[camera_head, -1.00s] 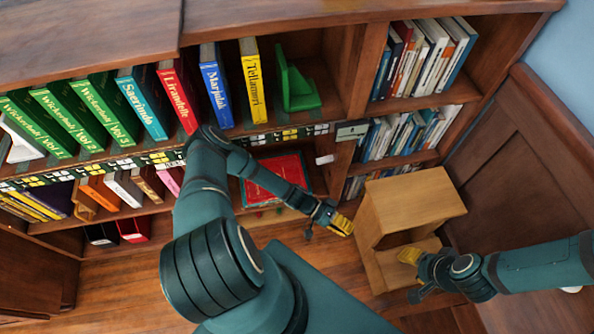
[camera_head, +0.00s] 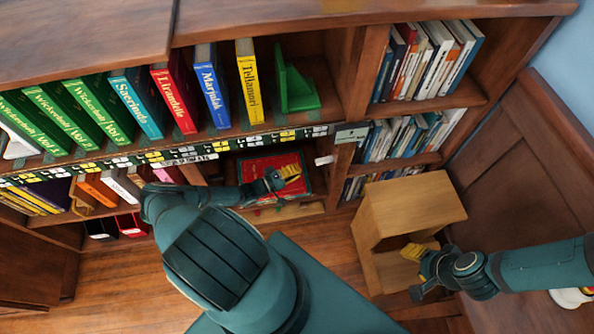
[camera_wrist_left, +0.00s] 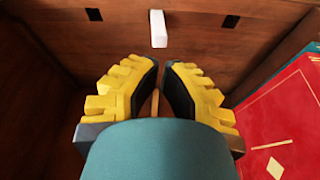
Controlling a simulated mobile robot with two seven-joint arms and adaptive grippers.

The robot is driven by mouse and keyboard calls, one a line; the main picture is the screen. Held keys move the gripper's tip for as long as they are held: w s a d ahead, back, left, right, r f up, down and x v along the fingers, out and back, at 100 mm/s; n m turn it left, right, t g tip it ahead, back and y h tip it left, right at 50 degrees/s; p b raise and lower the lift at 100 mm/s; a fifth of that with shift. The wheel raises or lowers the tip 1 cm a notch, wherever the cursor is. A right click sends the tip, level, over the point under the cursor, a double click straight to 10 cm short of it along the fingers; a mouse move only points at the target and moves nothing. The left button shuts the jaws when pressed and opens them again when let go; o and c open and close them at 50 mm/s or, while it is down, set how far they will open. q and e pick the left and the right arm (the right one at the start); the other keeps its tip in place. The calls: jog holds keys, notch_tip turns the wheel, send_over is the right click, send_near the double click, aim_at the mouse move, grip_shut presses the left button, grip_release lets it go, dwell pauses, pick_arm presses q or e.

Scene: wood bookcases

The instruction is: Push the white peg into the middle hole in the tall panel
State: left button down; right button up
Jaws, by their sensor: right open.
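The white peg (camera_head: 324,160) sticks out of the left face of the tall panel (camera_head: 334,185), right of the red book's bay. In the left wrist view the peg (camera_wrist_left: 158,28) stands between two dark slots, the left hole (camera_wrist_left: 94,14) and the right hole (camera_wrist_left: 231,21). The middle hole is hidden behind the peg. My left gripper (camera_head: 292,172) is inside the bay, left of the peg and apart from it. Its yellow fingers (camera_wrist_left: 160,68) point toward the panel, tips close together with a narrow empty gap. My right gripper (camera_head: 413,270) is open and empty by the wooden stool.
A red book (camera_head: 268,163) lies flat in the bay, near my left gripper; it fills the right edge of the wrist view. A shelf with labelled books (camera_head: 211,92) and a green bookend (camera_head: 296,88) is above. The wooden stool (camera_head: 412,205) stands right of the panel.

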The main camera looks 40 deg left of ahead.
pick_arm(q)
jog(key=shift+b+x, duration=0.45)
jog(key=shift+x, duration=2.45)
jog(key=shift+w+d, duration=0.75)
jog(key=shift+w, duration=0.05)
jog(key=a+v, duration=0.1)
jog(key=v, duration=1.3)
jog(key=shift+s, duration=0.2)
jog(key=shift+s+a, duration=0.1)
